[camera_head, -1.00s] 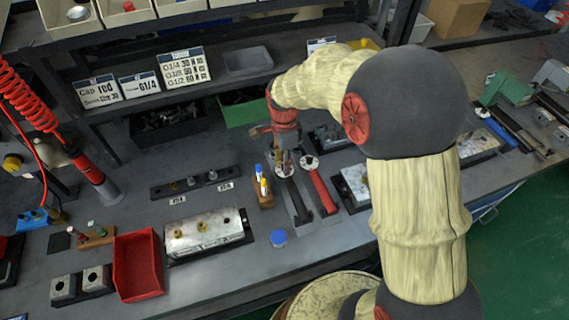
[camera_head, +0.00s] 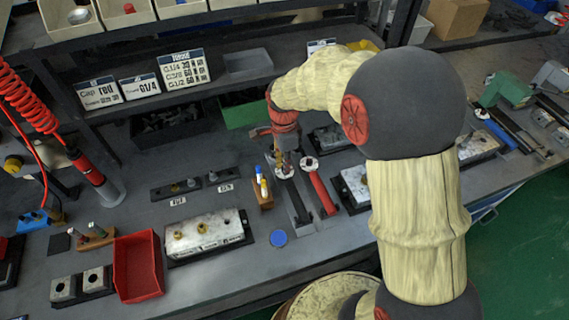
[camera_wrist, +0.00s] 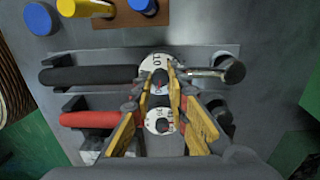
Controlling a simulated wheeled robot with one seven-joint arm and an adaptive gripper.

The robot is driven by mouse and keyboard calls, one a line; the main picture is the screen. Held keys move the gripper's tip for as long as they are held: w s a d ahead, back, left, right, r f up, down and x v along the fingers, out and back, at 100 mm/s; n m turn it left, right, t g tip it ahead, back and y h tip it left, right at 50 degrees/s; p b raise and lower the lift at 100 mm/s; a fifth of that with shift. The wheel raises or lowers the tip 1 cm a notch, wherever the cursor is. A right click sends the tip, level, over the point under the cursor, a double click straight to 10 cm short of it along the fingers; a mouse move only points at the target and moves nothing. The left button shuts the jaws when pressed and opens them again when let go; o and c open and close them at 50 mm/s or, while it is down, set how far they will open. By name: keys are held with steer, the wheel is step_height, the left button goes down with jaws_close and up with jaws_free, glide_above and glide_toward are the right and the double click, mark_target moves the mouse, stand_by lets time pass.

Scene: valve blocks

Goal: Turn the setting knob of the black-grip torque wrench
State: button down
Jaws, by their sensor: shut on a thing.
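The black-grip torque wrench lies on a grey plate, its black handle (camera_head: 298,203) toward the bench's front edge. In the wrist view its black grip (camera_wrist: 92,75) points left from a round white dial head marked 10 (camera_wrist: 154,61). My gripper (camera_head: 283,168) is pitched down over this head. In the wrist view the yellow-padded fingertips of my gripper (camera_wrist: 160,82) sit on either side of the dark setting knob at the dial's centre, shut on it. The knob's contact sides are partly hidden by the fingers.
A red-grip torque wrench (camera_head: 322,192) lies parallel, close beside it; its white dial (camera_wrist: 160,121) sits between my fingers' lower parts in the wrist view.

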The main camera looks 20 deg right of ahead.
steer(key=n+p, duration=0.3)
steer(key=n, duration=0.1)
steer(key=shift+r+p, duration=0.2)
steer(key=shift+p, duration=0.15)
steer(key=n+p, duration=0.4)
steer(key=n, duration=0.2)
steer(key=n+p, duration=0.2)
steer(key=n, duration=0.3)
steer(key=shift+f, duration=0.1)
steer(key=shift+f+n+p, duration=0.1)
steer(key=shift+n+p, duration=1)
steer(key=shift+n, duration=1.1)
steer(key=c, duration=2)
jaws_free()
